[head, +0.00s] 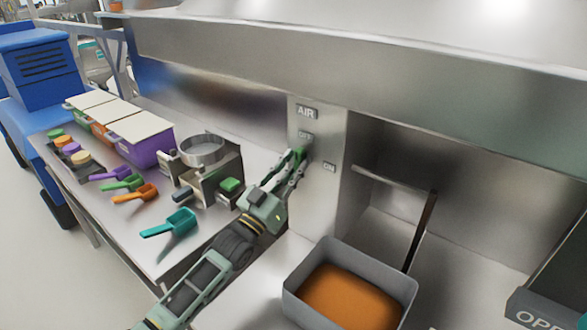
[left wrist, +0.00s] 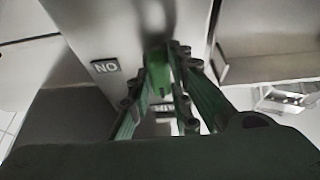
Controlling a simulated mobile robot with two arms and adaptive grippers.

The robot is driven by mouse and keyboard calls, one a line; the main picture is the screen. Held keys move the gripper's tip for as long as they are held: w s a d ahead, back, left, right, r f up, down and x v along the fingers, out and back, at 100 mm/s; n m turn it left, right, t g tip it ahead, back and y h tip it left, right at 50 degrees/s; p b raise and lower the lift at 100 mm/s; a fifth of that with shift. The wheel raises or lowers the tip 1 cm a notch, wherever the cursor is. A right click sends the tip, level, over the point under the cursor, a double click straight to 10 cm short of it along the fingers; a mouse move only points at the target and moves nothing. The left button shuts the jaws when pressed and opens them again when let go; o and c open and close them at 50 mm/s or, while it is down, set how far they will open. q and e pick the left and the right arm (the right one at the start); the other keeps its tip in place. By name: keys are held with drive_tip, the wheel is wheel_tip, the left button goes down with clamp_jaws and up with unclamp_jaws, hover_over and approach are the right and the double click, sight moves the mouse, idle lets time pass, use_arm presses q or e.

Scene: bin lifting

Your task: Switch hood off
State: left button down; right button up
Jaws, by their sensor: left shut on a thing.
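The hood's steel panel (head: 318,200) carries an AIR label (head: 307,112), a small label that seems to read OFF (head: 305,135), and an ON label (head: 329,168) to the lower right. A green knob (left wrist: 158,70) on the panel sits between the fingers of my left gripper (head: 297,158). The fingers are shut on the knob and hide most of it in the head view. In the left wrist view the ON label (left wrist: 105,66) shows upside down, left of the fingers. Which way the knob points cannot be told. My right gripper is not in view.
A grey bin (head: 292,284) with orange contents stands below the panel. A scale with a round sieve (head: 202,150), coloured scoops (head: 170,230) and lidded bins (head: 143,128) stand on the left table. A handle bar (head: 395,185) crosses the hood opening on the right.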

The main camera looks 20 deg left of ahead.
use_arm(q)
drive_tip(key=shift+f, duration=0.1)
drive_tip(key=c, duration=1.6)
unclamp_jaws()
drive_tip(key=v, duration=1.2)
